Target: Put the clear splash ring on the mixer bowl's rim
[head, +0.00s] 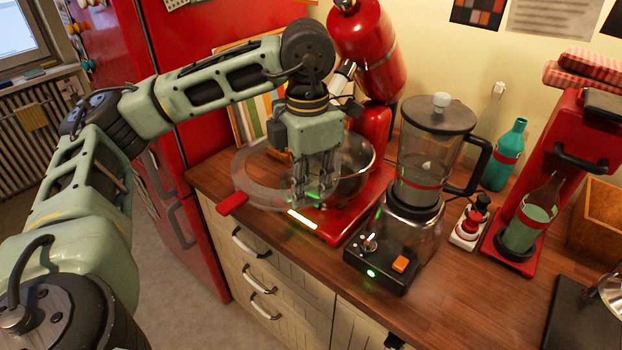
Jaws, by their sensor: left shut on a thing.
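The clear splash ring (248,187) is a see-through, greyish ring to the left of the mixer bowl. My left gripper (314,196) points down and is shut on the ring's right side. The mixer bowl (358,178) is shiny metal and stands at the red stand mixer (368,52), partly hidden behind my gripper. In this view the ring overlaps the bowl's left part and sits off to its side. I cannot tell whether they touch. The mixer's red base (345,224) lies below. My right gripper does not show.
A blender (424,160) stands close to the right of the mixer, on a black base. A red flat piece (232,204) shows at the counter's left edge. Further right are a teal bottle (503,160) and a red machine (560,150). Free wooden counter (455,290) lies in front.

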